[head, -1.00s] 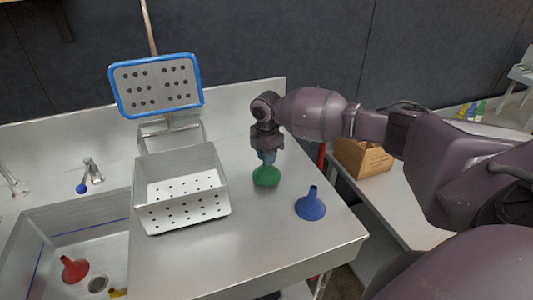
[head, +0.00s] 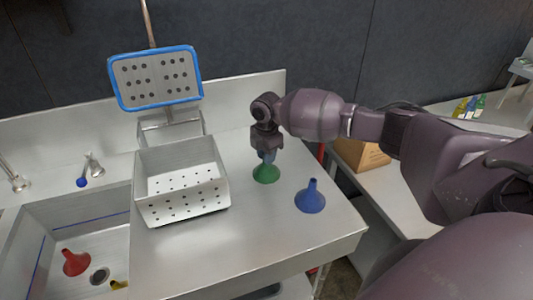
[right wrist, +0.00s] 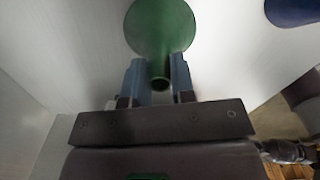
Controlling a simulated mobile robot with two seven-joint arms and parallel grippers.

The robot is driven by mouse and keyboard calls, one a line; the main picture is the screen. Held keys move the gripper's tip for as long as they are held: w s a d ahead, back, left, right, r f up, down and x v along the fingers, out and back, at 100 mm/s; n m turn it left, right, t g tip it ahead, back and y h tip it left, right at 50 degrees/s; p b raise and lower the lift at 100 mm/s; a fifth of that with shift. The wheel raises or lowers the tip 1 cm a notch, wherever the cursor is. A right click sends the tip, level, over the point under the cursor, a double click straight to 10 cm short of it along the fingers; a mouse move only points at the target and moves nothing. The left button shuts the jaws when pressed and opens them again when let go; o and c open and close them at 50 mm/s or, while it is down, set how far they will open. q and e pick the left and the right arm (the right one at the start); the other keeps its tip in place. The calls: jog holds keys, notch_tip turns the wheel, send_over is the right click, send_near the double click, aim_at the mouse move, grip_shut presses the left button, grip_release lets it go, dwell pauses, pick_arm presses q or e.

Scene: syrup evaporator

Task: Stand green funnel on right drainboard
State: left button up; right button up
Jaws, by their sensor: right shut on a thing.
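The green funnel (head: 266,173) is wide end down, spout up, on or just above the right drainboard (head: 215,245); I cannot tell whether its rim touches. My right gripper (head: 266,156) is above it, shut on its spout. In the right wrist view the blue-grey fingers (right wrist: 159,82) sit on both sides of the spout, with the funnel's green cone (right wrist: 160,27) beyond them. My left gripper is not in view.
A blue funnel (head: 310,197) stands to the right on the drainboard. A perforated metal basket (head: 182,205) is to the left. A red funnel (head: 76,262) and a yellow thing (head: 119,285) lie in the sink. The drainboard's front is clear.

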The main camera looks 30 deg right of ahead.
jog(key=shift+f, duration=0.1)
jog(key=o, duration=0.9)
jog(key=shift+o, duration=0.5)
jog(key=o, duration=0.4)
